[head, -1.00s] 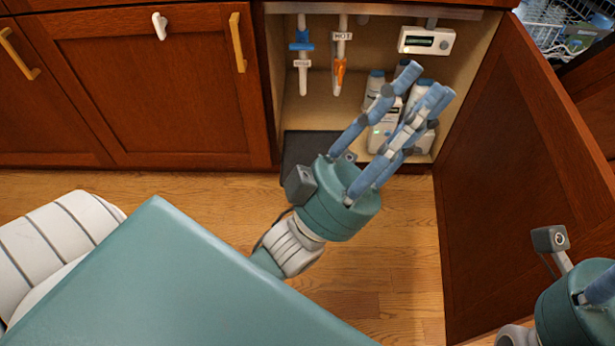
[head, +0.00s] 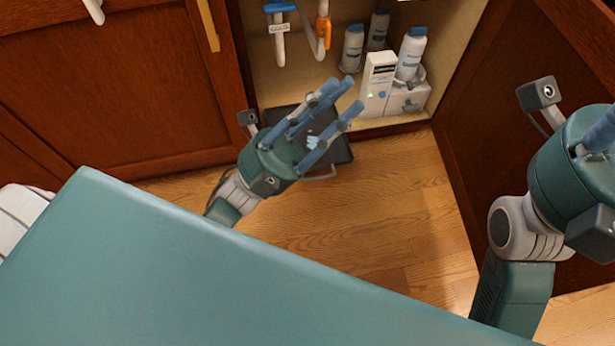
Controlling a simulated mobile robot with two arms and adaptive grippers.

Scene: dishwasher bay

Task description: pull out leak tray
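The leak tray (head: 341,153) is a shallow black tray at the bottom front of the open cabinet. Its front part shows past the cabinet's front edge, above the wood floor. A thin metal handle (head: 322,177) shows at its front. A small pale blue patch lies in it.
Pipes with a blue valve (head: 280,7) and an orange valve (head: 323,32) hang above. The open door (head: 480,120) bounds the right. Floor (head: 400,215) in front is clear.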

